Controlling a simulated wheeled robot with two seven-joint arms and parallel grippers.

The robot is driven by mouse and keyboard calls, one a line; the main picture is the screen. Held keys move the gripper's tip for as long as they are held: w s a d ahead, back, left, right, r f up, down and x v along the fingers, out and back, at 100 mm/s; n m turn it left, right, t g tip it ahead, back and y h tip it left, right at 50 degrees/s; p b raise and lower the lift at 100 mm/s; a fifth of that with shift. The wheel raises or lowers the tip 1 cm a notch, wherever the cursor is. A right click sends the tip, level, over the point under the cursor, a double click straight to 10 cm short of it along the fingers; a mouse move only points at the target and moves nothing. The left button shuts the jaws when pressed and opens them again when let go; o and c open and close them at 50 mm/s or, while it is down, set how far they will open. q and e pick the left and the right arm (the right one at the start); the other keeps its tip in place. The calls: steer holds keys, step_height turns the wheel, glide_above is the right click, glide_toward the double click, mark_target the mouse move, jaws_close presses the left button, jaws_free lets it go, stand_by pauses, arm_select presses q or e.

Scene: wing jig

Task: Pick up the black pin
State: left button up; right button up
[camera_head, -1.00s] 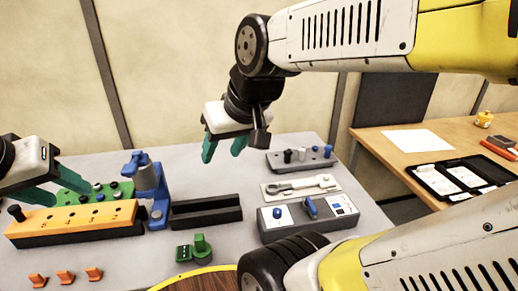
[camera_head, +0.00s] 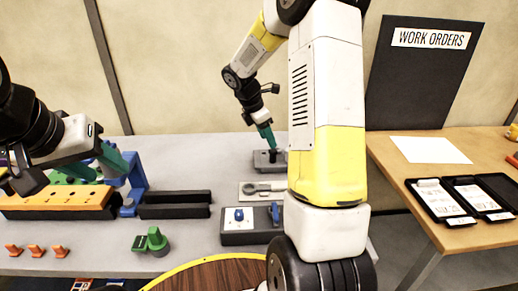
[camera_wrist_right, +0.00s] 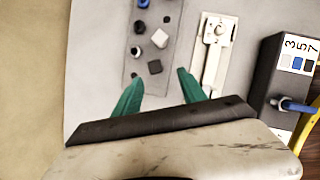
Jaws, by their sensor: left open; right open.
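My right gripper (camera_head: 268,136) is open and points down over the grey pin block (camera_head: 262,166) at the back of the table. In the right wrist view its green fingers (camera_wrist_right: 160,84) stand apart, with the near end of the pin block (camera_wrist_right: 148,46) between them. A black pin (camera_wrist_right: 154,67) shows there, just ahead of the fingertips and not gripped. Other black spots, a white pin (camera_wrist_right: 159,38) and a blue pin (camera_wrist_right: 143,3) lie along the block. In the head view the fingers partly hide the black pin.
The orange block (camera_head: 60,200), blue stand (camera_head: 128,185), black channel (camera_head: 175,205) and green part (camera_head: 152,242) fill the left and middle. A light plate with a metal tool (camera_wrist_right: 213,52) and a grey switch box (camera_head: 240,218) lie beside the pin block. My right arm hides the table's right side.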

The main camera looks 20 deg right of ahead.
mark_target(273, 152)
steer(key=f, duration=0.1)
steer(key=d+f, duration=0.1)
steer(key=w+f, duration=0.1)
steer(key=shift+d+f+n, duration=0.15)
steer(key=shift+f+n, duration=0.05)
steer(key=shift+n, duration=0.2)
steer(key=x, duration=0.5)
steer(key=shift+w+f, duration=0.15)
jaws_close()
